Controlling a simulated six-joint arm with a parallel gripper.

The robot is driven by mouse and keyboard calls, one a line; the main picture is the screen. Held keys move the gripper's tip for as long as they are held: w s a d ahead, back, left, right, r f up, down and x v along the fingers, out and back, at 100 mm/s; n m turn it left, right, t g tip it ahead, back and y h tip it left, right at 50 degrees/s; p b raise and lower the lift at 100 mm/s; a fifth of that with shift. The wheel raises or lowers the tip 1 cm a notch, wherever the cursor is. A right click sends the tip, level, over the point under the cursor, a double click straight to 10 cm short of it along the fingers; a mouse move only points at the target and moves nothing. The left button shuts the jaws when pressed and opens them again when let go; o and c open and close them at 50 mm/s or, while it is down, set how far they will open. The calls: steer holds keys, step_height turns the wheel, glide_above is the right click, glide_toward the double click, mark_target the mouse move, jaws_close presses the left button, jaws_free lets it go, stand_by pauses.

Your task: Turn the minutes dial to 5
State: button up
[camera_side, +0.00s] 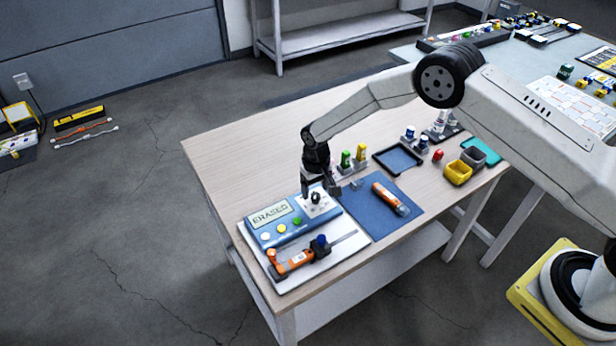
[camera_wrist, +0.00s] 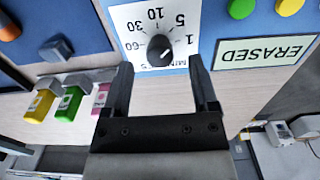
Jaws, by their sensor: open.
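The minutes dial (camera_wrist: 160,50) is a black round knob on a white plate (camera_wrist: 118,22) marked 1, 5, 10, 30 and 60. A light streak on the knob slants to the upper right, on the side of the 1 and 5; I cannot tell which number it marks. In the side view the dial (camera_side: 316,198) sits at the right end of the blue device (camera_side: 262,237), whose display (camera_side: 270,214) reads ERASED. My gripper (camera_wrist: 160,63) is open and empty, its fingertips to either side of the knob in the picture. Contact is not visible. The gripper (camera_side: 320,190) is above the plate in the side view.
An orange clamp-like tool (camera_side: 297,262) lies in front of the device. An orange cylinder (camera_side: 390,198) lies on the blue mat (camera_side: 372,224) to the right. A dark tray (camera_side: 398,158) is further right.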

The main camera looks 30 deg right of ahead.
mark_target(317, 195)
steer(key=shift+r, duration=3.15)
steer(key=shift+r, duration=0.15)
steer(key=shift+s+d+r, duration=0.15)
steer(key=shift+d+r, duration=0.05)
steer(key=s+d+r+t, duration=0.1)
steer(key=s+d+r, duration=0.2)
steer(key=s, duration=0.5)
steer(key=s+d+r, duration=0.4)
steer(key=s+r, duration=0.2)
steer(key=s, duration=0.3)
steer(key=s+d+r+t, duration=0.1)
steer(key=s+d+r, duration=0.3)
steer(key=s, duration=0.4)
steer(key=shift+s+r+t, duration=0.3)
steer(key=shift+s+r, duration=0.1)
